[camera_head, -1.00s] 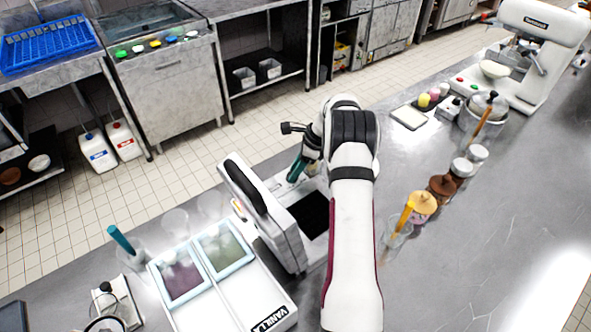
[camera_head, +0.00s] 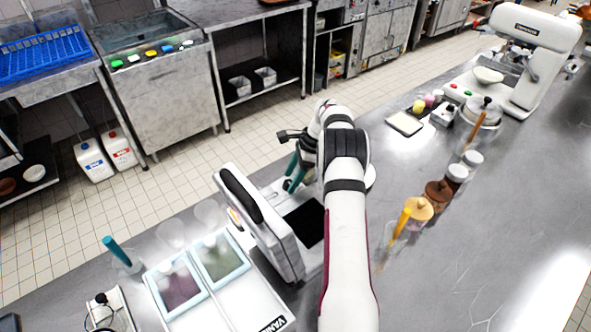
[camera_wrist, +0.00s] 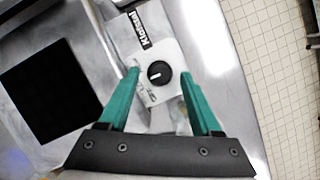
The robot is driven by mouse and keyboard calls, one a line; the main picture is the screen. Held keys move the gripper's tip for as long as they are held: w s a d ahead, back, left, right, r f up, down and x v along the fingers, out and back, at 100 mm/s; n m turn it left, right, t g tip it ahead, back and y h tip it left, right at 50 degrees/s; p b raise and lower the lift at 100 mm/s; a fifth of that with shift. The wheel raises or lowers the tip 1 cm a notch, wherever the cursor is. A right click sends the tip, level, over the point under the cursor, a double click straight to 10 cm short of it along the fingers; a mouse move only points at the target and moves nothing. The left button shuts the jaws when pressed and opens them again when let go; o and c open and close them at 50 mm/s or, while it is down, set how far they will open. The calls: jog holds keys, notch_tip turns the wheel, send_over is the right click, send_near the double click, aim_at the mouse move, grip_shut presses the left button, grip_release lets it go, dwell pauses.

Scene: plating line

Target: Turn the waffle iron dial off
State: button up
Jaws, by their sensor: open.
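The waffle iron (camera_head: 262,222) stands on the steel counter with its lid raised and its dark lower plate (camera_head: 304,222) showing; the plate also shows at the left of the wrist view (camera_wrist: 50,88). The black dial (camera_wrist: 159,73) with a white pointer mark sits on a white panel in the wrist view. The pointer lies roughly sideways; the small markings beside it are too blurred to read. My gripper (camera_wrist: 162,82) is open, with its green fingers on either side of the dial, apart from it. In the head view my gripper (camera_head: 291,174) is over the iron's far side, and the dial is hidden.
Two framed trays (camera_head: 220,257) of batter stand left of the iron. A jar with a yellow handle (camera_head: 398,228) and several lidded jars (camera_head: 438,192) stand right of my arm. A white mixer (camera_head: 525,60) is at the far right.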

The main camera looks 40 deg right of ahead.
jog(key=v, duration=1.5)
jog(key=shift+r, duration=0.25)
jog(key=shift+d, duration=0.1)
jog(key=s+a+m+t+h, duration=0.25)
jog(key=a+m, duration=0.25)
jog(key=m, duration=0.5)
jog(key=shift+m+h, duration=0.35)
jog(key=shift+m, duration=0.05)
jog(key=x, duration=1)
jog(key=s+x, duration=0.1)
jog(key=x, duration=0.4)
jog(key=shift+a+f, duration=0.1)
jog(key=shift+f, duration=0.35)
grip_shut()
